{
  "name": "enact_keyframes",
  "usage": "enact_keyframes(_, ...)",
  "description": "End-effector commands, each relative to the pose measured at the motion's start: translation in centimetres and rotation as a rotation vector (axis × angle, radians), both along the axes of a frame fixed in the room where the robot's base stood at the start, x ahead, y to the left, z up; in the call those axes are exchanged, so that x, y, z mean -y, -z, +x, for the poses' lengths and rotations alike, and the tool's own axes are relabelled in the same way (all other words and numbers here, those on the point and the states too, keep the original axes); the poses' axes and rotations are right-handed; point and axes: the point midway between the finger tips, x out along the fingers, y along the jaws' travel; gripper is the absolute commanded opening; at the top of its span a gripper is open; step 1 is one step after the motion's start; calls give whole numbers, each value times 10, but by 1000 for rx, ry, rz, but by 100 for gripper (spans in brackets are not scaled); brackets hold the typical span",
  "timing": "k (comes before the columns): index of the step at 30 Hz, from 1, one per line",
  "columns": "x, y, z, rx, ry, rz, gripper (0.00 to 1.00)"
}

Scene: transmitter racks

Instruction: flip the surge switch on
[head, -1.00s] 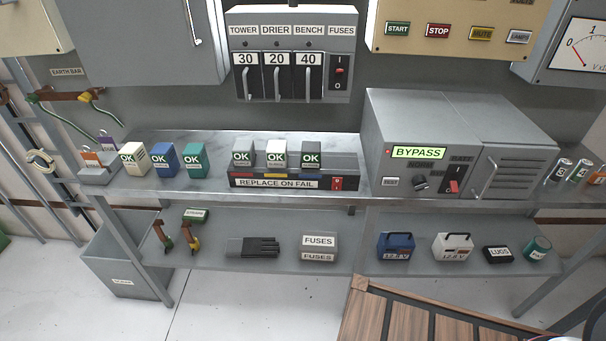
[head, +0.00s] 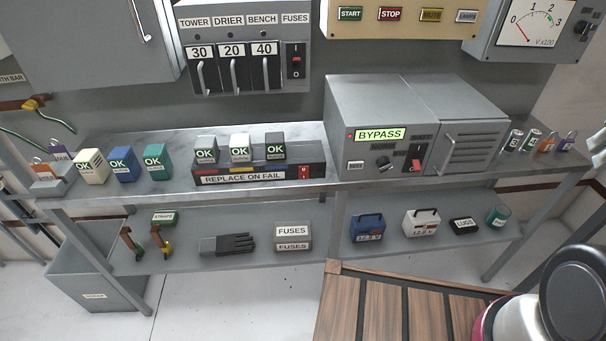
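A low dark surge strip (head: 225,173) labelled "REPLACE ON FAIL" lies on the upper shelf in the head view. A small red rocker switch (head: 305,172) sits at the right end of its front face; its on or off position is too small to tell. Several modules marked "OK" stand on the strip: a grey one (head: 205,150), a white one (head: 240,148) and a dark one (head: 275,147). Part of my arm shows at the lower right, away from the strip. My gripper is not in view.
A grey unit (head: 375,115) showing "BYPASS" stands right of the strip, with its own red-tipped switch (head: 417,160). A fuse box (head: 245,15) hangs above. More modules (head: 122,163) stand left. A wooden slatted surface (head: 385,310) lies in front.

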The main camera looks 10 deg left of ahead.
Motion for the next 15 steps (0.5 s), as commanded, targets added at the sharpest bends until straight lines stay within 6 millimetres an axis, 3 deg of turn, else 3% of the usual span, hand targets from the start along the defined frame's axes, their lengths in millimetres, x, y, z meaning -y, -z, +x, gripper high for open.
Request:
enact_keyframes(1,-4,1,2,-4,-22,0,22)
enact_keyframes(5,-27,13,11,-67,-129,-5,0)
enact_keyframes(11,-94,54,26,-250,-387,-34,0)
enact_keyframes(15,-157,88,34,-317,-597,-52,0)
